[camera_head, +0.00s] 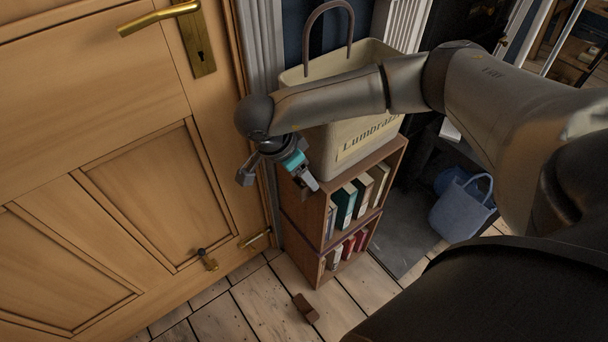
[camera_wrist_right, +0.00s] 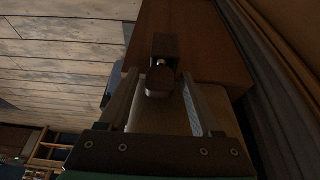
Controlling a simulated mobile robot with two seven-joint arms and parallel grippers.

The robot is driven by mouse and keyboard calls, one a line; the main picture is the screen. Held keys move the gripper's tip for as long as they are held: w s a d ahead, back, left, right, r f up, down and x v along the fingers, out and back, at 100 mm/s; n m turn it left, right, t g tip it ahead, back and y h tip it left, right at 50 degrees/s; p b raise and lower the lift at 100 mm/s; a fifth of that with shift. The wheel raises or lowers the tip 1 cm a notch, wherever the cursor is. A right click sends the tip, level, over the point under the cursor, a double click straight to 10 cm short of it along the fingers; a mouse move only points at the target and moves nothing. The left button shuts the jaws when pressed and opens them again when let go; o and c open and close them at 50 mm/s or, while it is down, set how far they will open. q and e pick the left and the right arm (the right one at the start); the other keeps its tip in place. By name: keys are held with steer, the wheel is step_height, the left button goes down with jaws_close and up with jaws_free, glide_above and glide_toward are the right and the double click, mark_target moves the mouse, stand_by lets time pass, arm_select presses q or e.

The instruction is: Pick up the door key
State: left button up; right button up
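My right gripper (camera_head: 278,180) is open at the left edge of the small bookcase, below the beige bag and close to the door. In the right wrist view the gripper (camera_wrist_right: 158,82) has its two fingers well apart. A small dark object (camera_wrist_right: 160,82) with a round end and a block-like part lies between and just beyond the fingertips. It is too dark to tell whether it is the door key, and no contact with the fingers is clear. I cannot clearly make out a key in the head view. My left gripper is not in view.
A beige bag (camera_head: 325,148) stands on the wooden bookcase (camera_head: 310,235), which holds several books. The wooden door (camera_head: 160,190) with a brass handle (camera_head: 158,17) is at the left. A brown block (camera_head: 306,308) lies on the floor. A blue bag (camera_head: 462,208) is at the right.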

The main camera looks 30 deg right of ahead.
jaws_close()
stand_by(0.3)
steer(key=shift+r, duration=0.15)
